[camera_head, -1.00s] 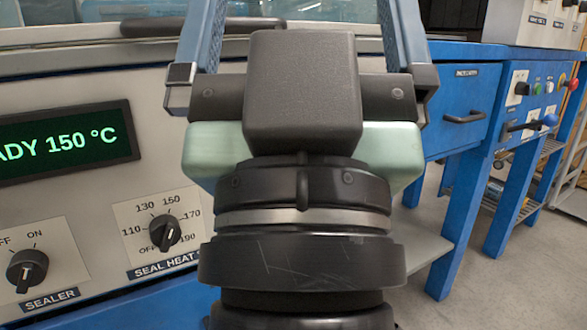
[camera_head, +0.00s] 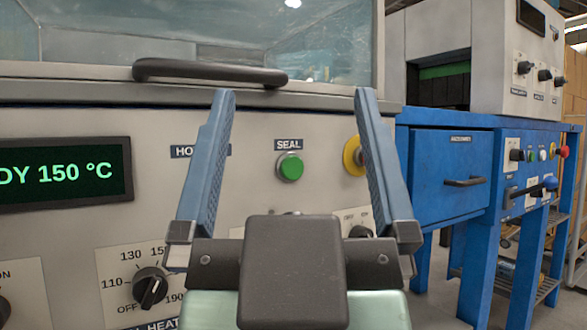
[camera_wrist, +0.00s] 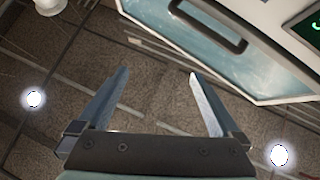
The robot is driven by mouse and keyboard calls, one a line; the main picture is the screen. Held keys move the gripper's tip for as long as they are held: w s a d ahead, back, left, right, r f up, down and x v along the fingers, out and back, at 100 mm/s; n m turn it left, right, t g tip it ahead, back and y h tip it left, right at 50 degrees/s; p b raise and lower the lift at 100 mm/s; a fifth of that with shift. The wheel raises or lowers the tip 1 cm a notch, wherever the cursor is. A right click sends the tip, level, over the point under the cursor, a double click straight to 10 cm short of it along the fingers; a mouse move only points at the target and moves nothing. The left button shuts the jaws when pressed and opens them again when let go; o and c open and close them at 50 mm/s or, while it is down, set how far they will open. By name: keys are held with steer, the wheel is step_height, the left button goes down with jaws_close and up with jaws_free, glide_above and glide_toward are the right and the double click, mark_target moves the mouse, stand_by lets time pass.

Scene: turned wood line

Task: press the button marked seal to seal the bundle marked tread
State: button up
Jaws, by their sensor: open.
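The green button marked SEAL (camera_head: 290,166) sits on the sealer's pale front panel in the head view, with its label just above it. My gripper (camera_head: 295,97) is open and empty, its two blue fingers spread wide. In the head view the button shows between the fingers; I cannot tell the distance to the panel. In the wrist view the open fingers (camera_wrist: 157,73) have nothing between them. I do not make out a bundle marked tread in any view.
A display (camera_head: 65,172) ends in "DY 150 °C". A seal heat knob (camera_head: 150,287) is below it. A dark handle (camera_head: 210,73) is on the clear lid above. A yellow-ringed control (camera_head: 354,156) is partly behind the right finger. A blue bench (camera_head: 450,175) stands at right.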

jaws_close()
stand_by(0.5)
stand_by(1.3)
